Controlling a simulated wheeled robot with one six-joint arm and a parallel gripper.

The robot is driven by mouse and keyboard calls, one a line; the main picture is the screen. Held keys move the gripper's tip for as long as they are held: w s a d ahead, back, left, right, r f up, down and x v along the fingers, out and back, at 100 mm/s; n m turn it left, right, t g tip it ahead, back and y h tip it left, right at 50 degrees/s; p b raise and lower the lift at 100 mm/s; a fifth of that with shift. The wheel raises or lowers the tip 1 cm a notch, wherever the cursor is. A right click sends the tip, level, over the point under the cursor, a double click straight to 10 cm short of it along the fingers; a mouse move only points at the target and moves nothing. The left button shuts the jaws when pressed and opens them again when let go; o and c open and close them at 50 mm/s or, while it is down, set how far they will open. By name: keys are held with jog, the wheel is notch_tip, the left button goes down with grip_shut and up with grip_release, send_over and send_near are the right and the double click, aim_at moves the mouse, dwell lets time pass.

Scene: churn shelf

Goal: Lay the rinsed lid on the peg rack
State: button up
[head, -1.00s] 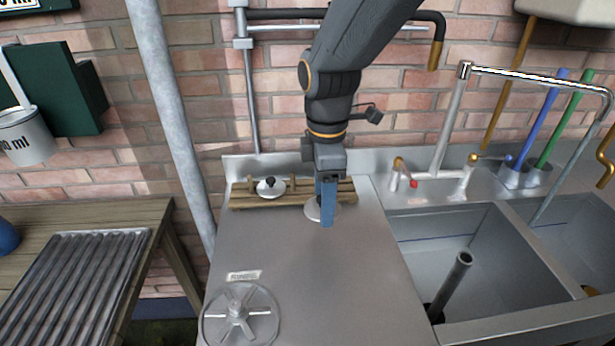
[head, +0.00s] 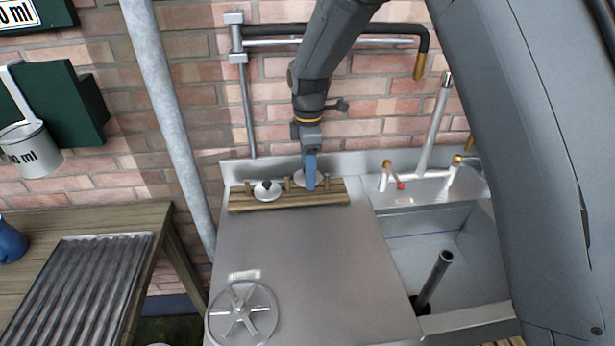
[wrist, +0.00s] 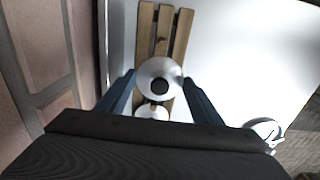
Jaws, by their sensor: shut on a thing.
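My gripper (head: 310,188) is shut on a round pale metal lid (wrist: 150,70) with a black knob, its two blue fingers on either side of the rim in the wrist view. In the head view only a sliver of this lid (head: 298,178) shows beside the finger. The wooden peg rack (head: 330,199) lies at the back of the steel counter. The held lid is over the rack's right part; whether it touches is unclear. A second lid (head: 260,194) with a black knob is on the rack's left part, and shows partly below the held lid in the wrist view (wrist: 146,112).
A spoked metal wheel (head: 241,314) is at the counter's front left. The sink basin (head: 420,250), with an upright pipe (head: 434,280), and taps (head: 386,172) are on the right. A grey post (head: 165,110) stands left. The counter's middle is clear.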

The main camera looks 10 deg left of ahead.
notch_tip(320, 180, down, 3)
jog(key=shift+f+p, duration=0.15)
jog(key=shift+p, duration=0.7)
jog(key=shift+w+f, duration=0.2)
jog(key=shift+f, duration=0.1)
jog(key=shift+f, duration=0.15)
jog(key=o, duration=1.1)
